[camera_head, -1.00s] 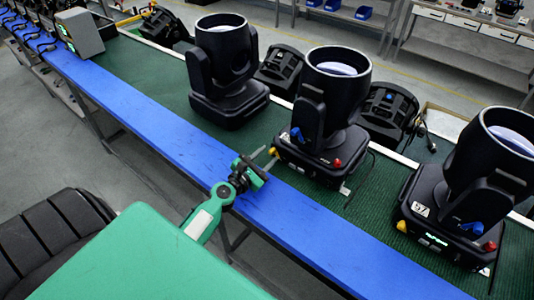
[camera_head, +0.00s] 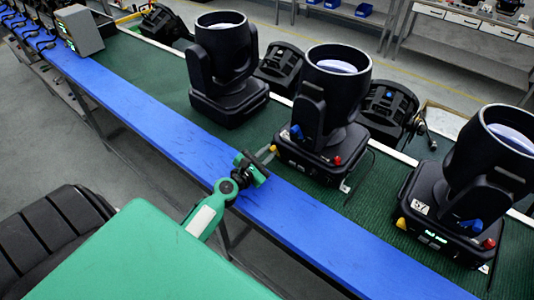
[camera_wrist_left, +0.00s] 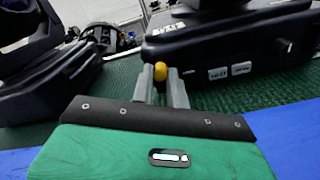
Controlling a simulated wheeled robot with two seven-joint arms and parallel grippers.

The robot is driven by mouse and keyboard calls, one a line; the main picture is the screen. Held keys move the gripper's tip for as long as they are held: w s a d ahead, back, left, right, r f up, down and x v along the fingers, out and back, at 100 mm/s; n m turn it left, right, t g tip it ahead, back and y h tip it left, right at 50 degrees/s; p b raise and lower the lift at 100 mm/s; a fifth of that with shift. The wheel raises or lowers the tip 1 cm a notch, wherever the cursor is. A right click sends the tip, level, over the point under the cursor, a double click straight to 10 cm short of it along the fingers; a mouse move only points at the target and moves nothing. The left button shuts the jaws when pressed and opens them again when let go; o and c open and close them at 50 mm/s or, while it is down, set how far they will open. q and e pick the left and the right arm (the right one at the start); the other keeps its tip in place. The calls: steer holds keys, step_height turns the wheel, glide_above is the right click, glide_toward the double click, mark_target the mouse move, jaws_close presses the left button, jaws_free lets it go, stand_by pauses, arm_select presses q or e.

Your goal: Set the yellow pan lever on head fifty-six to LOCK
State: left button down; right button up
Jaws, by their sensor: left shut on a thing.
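The middle moving head (camera_head: 318,150) stands on the green belt, its lamp barrel tilted up. Its yellow lever (camera_head: 273,148) sits at the front left corner of the base, with a blue lever (camera_head: 297,132) and a red knob (camera_head: 338,160) on the same base. My left gripper (camera_head: 269,151) reaches over the blue rail to that corner. In the left wrist view its fingers (camera_wrist_left: 160,73) are shut on the yellow lever's round tip (camera_wrist_left: 160,70). The head's number and any LOCK marking are not readable here. My right gripper is out of view.
A head marked 57 (camera_head: 440,205) stands on the right, with its own yellow, blue and red controls. Another head (camera_head: 228,100) stands to the left. The blue rail (camera_head: 130,105) runs along the front of the green belt. Dark units stand behind the heads.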

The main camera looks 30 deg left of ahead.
arm_select(q)
steer(key=m, duration=0.1)
steer(key=d+m, duration=0.1)
steer(key=m, duration=0.1)
steer(key=shift+r, duration=0.15)
steer(key=m, duration=0.3)
steer(key=shift+s+d, duration=0.1)
steer(key=shift+d, duration=0.25)
steer(key=m, duration=0.2)
steer(key=d+m, duration=0.1)
steer(key=m, duration=0.2)
steer(key=shift+d+f, duration=0.15)
steer(key=shift+f, duration=0.05)
steer(key=shift+m, duration=0.4)
steer(key=c, duration=1.4)
jaws_free()
steer(key=shift+s, duration=0.15)
